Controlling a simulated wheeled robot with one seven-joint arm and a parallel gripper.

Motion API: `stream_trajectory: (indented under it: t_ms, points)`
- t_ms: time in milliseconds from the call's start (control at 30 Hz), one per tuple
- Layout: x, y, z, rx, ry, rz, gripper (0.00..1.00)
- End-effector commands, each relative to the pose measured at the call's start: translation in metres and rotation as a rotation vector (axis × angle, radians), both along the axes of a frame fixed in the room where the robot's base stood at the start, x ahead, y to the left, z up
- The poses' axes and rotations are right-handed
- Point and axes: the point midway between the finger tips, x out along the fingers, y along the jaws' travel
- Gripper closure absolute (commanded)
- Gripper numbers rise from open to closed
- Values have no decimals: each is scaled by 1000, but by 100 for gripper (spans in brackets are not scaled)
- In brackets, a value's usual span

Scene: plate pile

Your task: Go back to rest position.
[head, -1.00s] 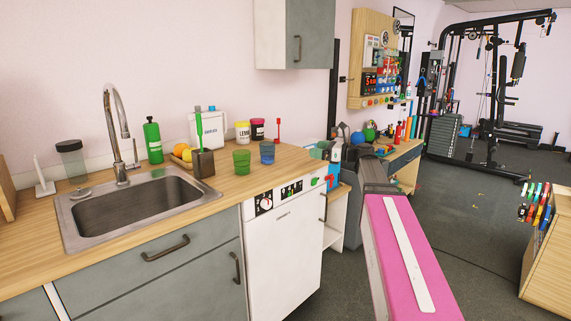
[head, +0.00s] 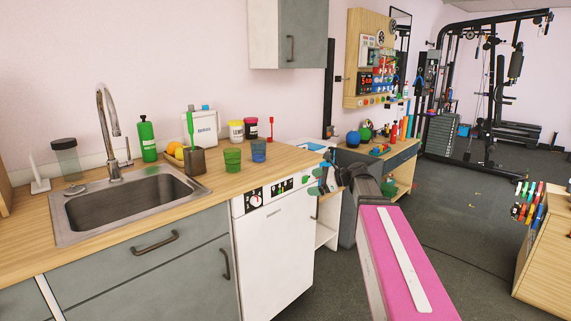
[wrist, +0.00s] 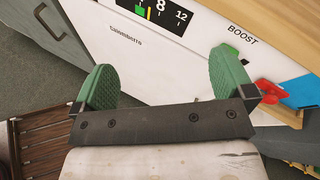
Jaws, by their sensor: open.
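My gripper (head: 325,178) is at the right end of the counter, in front of the white dishwasher's upper right corner in the head view. In the wrist view my gripper (wrist: 165,82) has its two green pads spread wide apart. Nothing is held between them. The white dishwasher front (wrist: 150,50) shows behind the gap. No plate can be made out in either view.
The wooden counter (head: 270,163) holds a sink (head: 130,208), a green cup (head: 232,160), a blue cup (head: 258,151) and several bottles and jars. A wooden shelf unit (head: 540,255) stands at the right. Dark floor (head: 460,230) is open between.

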Motion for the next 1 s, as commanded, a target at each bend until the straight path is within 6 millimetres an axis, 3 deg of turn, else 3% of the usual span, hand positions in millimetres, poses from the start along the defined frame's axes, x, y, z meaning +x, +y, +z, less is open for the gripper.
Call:
stream_trajectory:
  t_ms: [267,400,500,600,733,1000]
  points:
    - [-72,-2,-131,-517,-208,267,0]
    - [-121,-16,-197,-807,-328,538,0]
    - [-156,-32,-235,-980,-401,770,0]
    - [-186,-47,-261,-1106,-462,998,0]
    - [-211,-63,-280,-1200,-509,1227,0]
    - [-218,-68,-285,-1222,-523,1297,0]
